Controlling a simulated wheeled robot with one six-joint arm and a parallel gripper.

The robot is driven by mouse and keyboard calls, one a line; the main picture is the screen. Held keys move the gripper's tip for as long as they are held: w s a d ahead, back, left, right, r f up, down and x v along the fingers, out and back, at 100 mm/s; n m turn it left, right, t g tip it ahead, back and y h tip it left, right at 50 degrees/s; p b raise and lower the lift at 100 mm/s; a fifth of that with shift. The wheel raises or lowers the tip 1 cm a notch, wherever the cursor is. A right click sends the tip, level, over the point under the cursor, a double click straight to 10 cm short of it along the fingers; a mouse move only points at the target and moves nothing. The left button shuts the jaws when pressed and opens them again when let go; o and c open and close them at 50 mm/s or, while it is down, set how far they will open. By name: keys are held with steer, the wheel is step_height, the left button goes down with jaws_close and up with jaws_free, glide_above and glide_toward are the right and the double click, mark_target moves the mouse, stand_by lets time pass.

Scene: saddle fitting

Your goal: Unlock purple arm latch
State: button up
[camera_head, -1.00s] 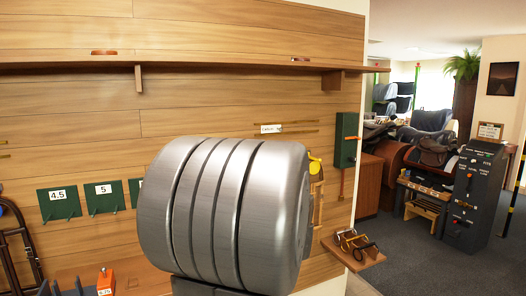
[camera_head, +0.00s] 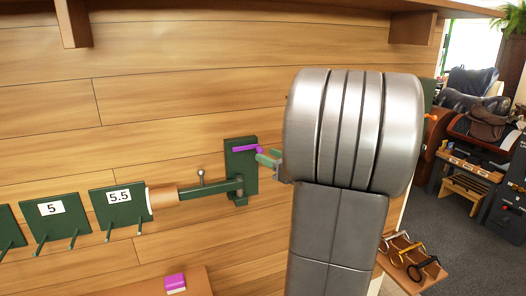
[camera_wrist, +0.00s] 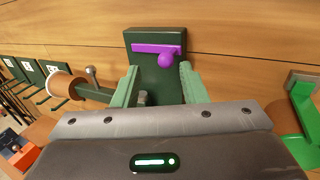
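The purple latch (camera_head: 246,149) is a lever with a round knob on a dark green wall plate (camera_head: 240,190). My gripper (camera_head: 268,160) is just right of the plate, largely hidden behind my arm. In the wrist view my gripper (camera_wrist: 158,82) is open, its two pale green fingers either side of the plate below the latch. Nothing is between the fingertips except the plate behind. A dark green arm (camera_head: 210,191) with a brown cylinder extends left from the plate.
Green plates marked 5 (camera_head: 52,217) and 5.5 (camera_head: 120,207) hang left on the wooden wall. A purple block (camera_head: 175,283) sits on a ledge below. A small shelf with bits (camera_head: 408,258) is lower right. A bright green bracket (camera_wrist: 303,110) is right in the wrist view.

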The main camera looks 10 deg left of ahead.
mark_target(262, 151)
steer(key=x, duration=0.3)
steer(key=shift+w+r, duration=0.1)
steer(key=shift+w, duration=0.35)
jaws_close()
